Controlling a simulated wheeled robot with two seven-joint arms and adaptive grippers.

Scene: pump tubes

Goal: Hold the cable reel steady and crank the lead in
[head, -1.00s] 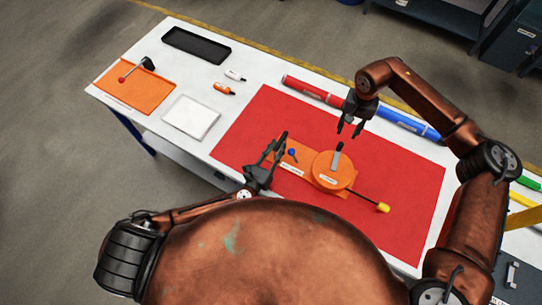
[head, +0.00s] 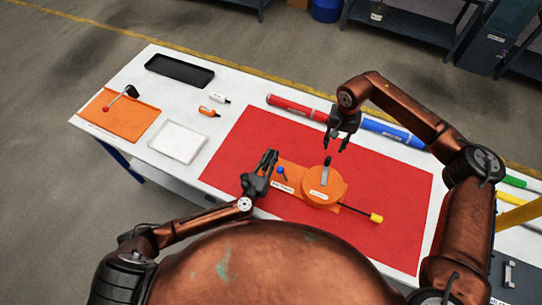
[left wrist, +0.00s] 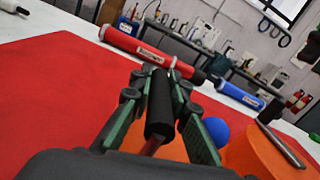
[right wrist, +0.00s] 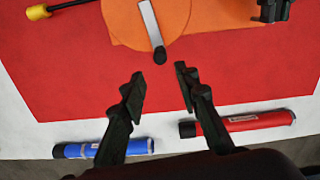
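The orange cable reel (head: 322,190) sits on its orange base plate (head: 296,171) on the red mat. Its grey crank arm (right wrist: 149,20) ends in a black knob (right wrist: 159,55). A black lead (head: 357,211) with a yellow end (head: 376,218) runs out to the right. My left gripper (head: 271,159) is at the plate's left end. In the left wrist view its fingers close on a black handle (left wrist: 160,105) with a red shaft; the head view hides this handle. My right gripper (right wrist: 160,85) is open and empty, above and beyond the knob.
A blue ball knob (head: 281,170) stands on the plate beside my left gripper. Red (head: 297,107) and blue (head: 394,131) tubes lie beyond the mat. A black tray (head: 179,71), white tray (head: 177,141) and orange mat (head: 119,115) lie left. The red mat (head: 385,190) is clear at right.

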